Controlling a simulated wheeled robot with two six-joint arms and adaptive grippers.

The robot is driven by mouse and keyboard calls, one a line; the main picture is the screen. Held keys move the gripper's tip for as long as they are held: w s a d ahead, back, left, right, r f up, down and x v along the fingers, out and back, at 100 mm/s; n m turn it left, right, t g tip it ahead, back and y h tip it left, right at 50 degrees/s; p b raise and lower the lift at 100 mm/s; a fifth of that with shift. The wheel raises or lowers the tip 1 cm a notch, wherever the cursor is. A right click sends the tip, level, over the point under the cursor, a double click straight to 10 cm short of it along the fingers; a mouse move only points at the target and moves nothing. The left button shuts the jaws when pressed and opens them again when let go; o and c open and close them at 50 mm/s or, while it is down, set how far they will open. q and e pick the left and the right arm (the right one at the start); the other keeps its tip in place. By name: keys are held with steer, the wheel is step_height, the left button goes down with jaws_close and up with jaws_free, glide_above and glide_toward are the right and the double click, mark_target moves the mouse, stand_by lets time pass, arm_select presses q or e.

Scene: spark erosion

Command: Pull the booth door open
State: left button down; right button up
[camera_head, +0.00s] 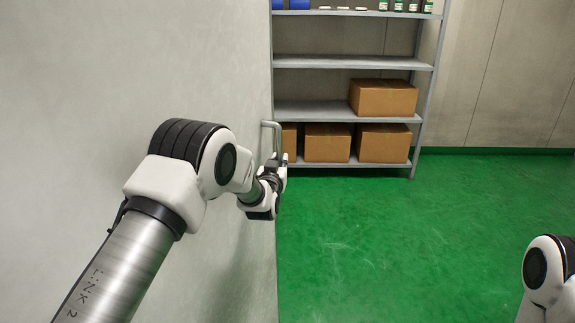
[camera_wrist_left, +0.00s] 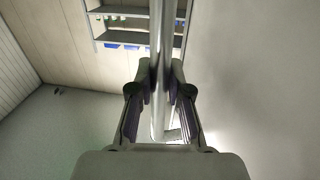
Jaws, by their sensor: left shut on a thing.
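The booth door (camera_head: 150,75) is a large plain pale grey panel filling the left of the head view. A metal bar handle (camera_head: 272,124) stands out near its right edge; the upper bend shows and its lower part is hidden behind my gripper. My left gripper (camera_head: 279,163) is at the handle, shut on the bar. In the left wrist view the handle (camera_wrist_left: 161,35) runs as a shiny bar between the two fingers of the left gripper (camera_wrist_left: 161,92), one on each side. My right gripper is out of view.
A grey metal shelf rack (camera_head: 350,64) with cardboard boxes (camera_head: 383,98), blue items and green bottles stands against the back wall, beyond the door's edge. The green floor (camera_head: 400,240) in front of it is clear. Part of my right arm shows at the lower right.

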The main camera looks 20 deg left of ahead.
arm_select(q)
steer(key=w+a+n+y+b, duration=0.1)
steer(key=a+n+y+b, duration=0.1)
steer(key=a, duration=1.5)
steer(key=shift+w+g+y, duration=0.3)
steer(key=shift+w+y, duration=0.05)
steer(key=shift+y, duration=0.35)
steer(key=c, duration=1.1)
jaws_free()
steer(key=v, duration=1.2)
